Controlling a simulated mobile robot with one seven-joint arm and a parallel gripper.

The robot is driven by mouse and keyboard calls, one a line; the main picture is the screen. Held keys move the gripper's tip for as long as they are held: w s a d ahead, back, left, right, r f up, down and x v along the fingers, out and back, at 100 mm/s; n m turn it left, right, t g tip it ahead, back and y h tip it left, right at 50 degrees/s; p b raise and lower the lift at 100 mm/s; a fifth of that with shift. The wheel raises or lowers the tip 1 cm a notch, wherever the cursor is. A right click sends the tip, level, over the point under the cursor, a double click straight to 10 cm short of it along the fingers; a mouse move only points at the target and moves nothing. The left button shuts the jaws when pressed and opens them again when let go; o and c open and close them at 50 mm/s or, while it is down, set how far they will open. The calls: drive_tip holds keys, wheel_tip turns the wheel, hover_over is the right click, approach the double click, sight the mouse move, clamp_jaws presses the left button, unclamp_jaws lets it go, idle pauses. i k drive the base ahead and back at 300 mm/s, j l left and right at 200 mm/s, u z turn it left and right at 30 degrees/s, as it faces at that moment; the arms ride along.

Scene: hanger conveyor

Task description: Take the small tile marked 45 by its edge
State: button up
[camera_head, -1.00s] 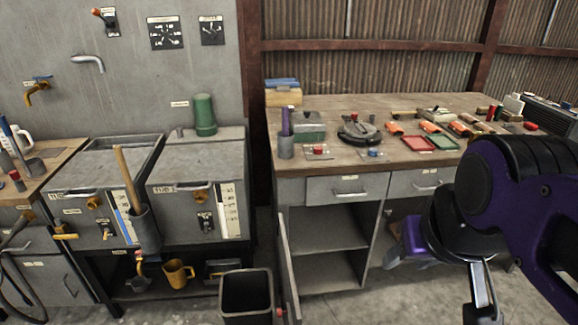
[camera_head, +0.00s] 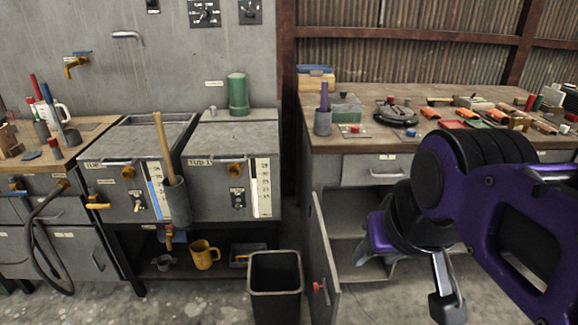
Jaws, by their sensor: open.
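I cannot make out a small tile marked 45 in the head view; any such marking is too small to read. My gripper (camera_head: 447,296) hangs at the lower right, below my purple and black arm. A grey metal finger shows, and the jaws are open with nothing seen between them. It is in front of the right workbench (camera_head: 432,150), lower than its top, and apart from the things on it. My arm hides part of that bench's front and right side.
A dark bin (camera_head: 275,262) stands on the floor beside an open cabinet door (camera_head: 323,255). A left bench (camera_head: 80,135) holds cups and tools. Some floor in front is clear.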

sight(494, 114)
drive_tip(key=l+z, duration=0.95)
drive_tip(key=i+l, duration=0.05)
drive_tip(key=l, duration=0.05)
